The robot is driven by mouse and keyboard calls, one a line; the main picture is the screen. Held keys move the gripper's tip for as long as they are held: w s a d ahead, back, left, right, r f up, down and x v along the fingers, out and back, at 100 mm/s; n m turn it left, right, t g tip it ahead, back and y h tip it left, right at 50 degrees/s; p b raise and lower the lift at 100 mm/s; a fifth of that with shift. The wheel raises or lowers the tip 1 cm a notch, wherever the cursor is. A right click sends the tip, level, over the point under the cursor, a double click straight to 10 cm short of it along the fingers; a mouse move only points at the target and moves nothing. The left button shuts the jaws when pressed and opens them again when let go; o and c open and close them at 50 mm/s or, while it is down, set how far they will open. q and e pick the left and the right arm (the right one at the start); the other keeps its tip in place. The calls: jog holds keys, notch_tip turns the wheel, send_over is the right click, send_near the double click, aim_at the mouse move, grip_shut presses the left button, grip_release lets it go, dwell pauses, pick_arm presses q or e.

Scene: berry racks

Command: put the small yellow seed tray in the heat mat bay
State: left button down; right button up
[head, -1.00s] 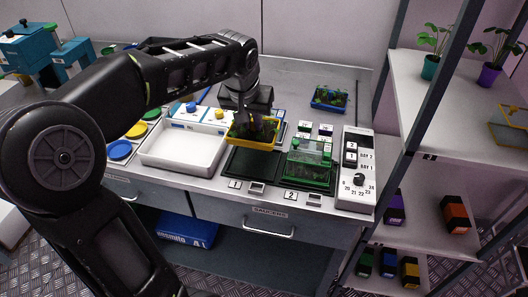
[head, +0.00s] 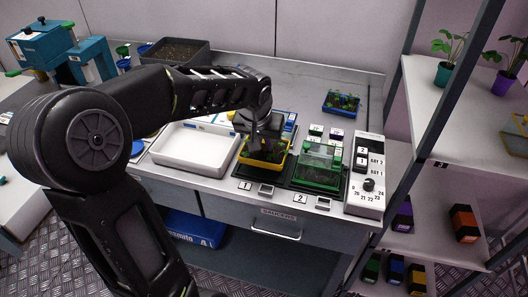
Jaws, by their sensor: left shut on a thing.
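The small yellow seed tray (head: 262,162), with dark soil and seedlings, is at the left bay, marked 1, of the black heat mat (head: 237,173). It looks low over or on the mat; I cannot tell whether it touches. My left gripper (head: 262,140) comes down from above and is shut on the tray. The right bay, marked 2, holds a green tray with a clear lid (head: 318,165). My right gripper is not in view.
A white empty basin (head: 192,150) stands left of the mat. A control box with a dial (head: 366,185) stands right. A blue seedling tray (head: 341,102) sits behind. Shelves (head: 450,120) with potted plants rise at the right.

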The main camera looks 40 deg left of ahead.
aim_at(264, 152)
pick_arm(q)
jog(key=shift+f, duration=1.85)
jog(key=shift+f, duration=0.25)
jog(key=c, duration=1.4)
grip_release()
jog(key=shift+r, duration=0.1)
jog(key=shift+r, duration=0.1)
jog(key=shift+r, duration=0.15)
jog(key=v, duration=1.2)
